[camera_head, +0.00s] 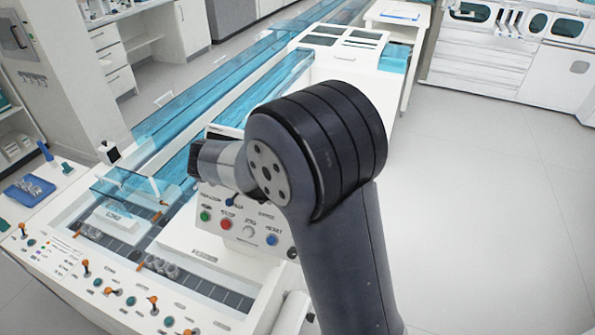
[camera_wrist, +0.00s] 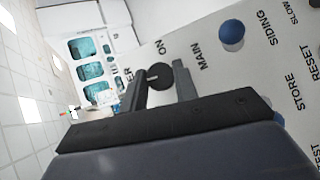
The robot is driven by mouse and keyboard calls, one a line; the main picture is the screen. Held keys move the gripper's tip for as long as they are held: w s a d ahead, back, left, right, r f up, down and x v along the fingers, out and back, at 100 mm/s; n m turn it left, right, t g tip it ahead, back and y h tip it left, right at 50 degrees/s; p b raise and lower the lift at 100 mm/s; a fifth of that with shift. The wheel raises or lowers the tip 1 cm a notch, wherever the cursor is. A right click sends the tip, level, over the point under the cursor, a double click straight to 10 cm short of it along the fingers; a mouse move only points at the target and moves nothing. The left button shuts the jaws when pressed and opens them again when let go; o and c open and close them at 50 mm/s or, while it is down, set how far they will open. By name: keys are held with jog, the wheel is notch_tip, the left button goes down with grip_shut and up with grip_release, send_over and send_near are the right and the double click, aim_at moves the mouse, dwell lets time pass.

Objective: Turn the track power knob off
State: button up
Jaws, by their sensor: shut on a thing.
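In the wrist view, the small round black power knob (camera_wrist: 158,78) sits on a white panel (camera_wrist: 200,75) beside the printed words "ON" and "MAIN". A label ending in "ER" is partly hidden. My gripper (camera_wrist: 160,69) has one dark finger on each side of the knob and is shut on it. The panel appears tilted in this view. In the head view, the front of the control panel (camera_head: 262,222) shows below my wrist, but the arm hides the knob and fingertips.
A blue knob (camera_wrist: 231,36) stands near "SIDING" in the wrist view. In the head view, a green button (camera_head: 205,216), a red button (camera_head: 226,224) and a blue button (camera_head: 272,239) lie just below my wrist. Open floor (camera_head: 480,200) lies to the right.

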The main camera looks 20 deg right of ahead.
jog(key=shift+n+h, duration=0.5)
jog(key=shift+n, duration=0.2)
jog(key=shift+t, duration=0.3)
jog(key=o, duration=1)
jog(key=shift+c, duration=0.2)
jog(key=b+v, duration=0.2)
jog(key=v, duration=0.8)
jog(key=shift+a, duration=0.45)
jog(key=shift+d, duration=0.15)
